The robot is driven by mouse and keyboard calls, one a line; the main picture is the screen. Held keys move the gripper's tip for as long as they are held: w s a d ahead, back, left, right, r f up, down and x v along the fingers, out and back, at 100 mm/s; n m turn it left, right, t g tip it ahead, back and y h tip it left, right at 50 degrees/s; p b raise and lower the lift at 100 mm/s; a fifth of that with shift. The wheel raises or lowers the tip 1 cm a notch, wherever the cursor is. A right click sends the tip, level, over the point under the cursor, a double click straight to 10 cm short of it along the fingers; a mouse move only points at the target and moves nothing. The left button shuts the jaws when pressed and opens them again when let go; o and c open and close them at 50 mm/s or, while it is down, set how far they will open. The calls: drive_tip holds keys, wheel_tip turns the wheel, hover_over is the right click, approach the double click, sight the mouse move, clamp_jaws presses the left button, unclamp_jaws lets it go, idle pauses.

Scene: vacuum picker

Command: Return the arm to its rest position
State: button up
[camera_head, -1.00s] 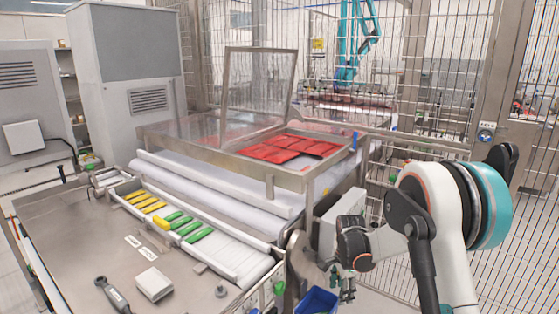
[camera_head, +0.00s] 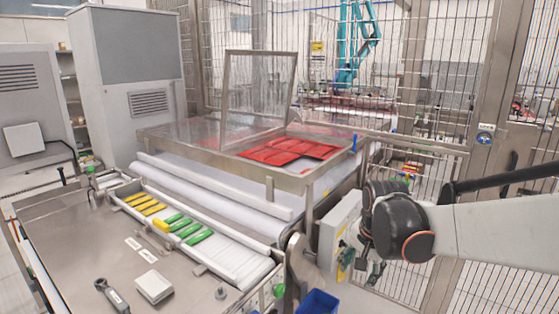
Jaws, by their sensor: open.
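My arm (camera_head: 485,240) reaches in from the right edge, with its white link and dark wrist in front of the wire fence. My gripper (camera_head: 368,276) hangs below the wrist, beside the grey box at the end of the machine. It is small and dark in the picture and partly hidden by the wrist. It is open, and I see nothing held in it. It is apart from the steel table and from the red packs.
Red packs (camera_head: 290,149) lie in a steel frame with its clear lid (camera_head: 260,85) raised. Yellow and green pieces (camera_head: 170,222) sit on a white conveyor. A blue bin (camera_head: 318,302) stands below my gripper. A wire fence (camera_head: 500,205) closes the right side.

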drive_tip(key=s+r+n+t, duration=0.2)
drive_tip(key=s+n, duration=0.2)
drive_tip(key=s, duration=0.6)
drive_tip(key=s+r+n+t, duration=0.2)
drive_tip(key=s+n, duration=0.2)
drive_tip(key=s, duration=0.7)
drive_tip(key=shift+r+n, duration=0.15)
drive_tip(key=shift+n, duration=0.25)
drive_tip(key=shift+s, duration=0.1)
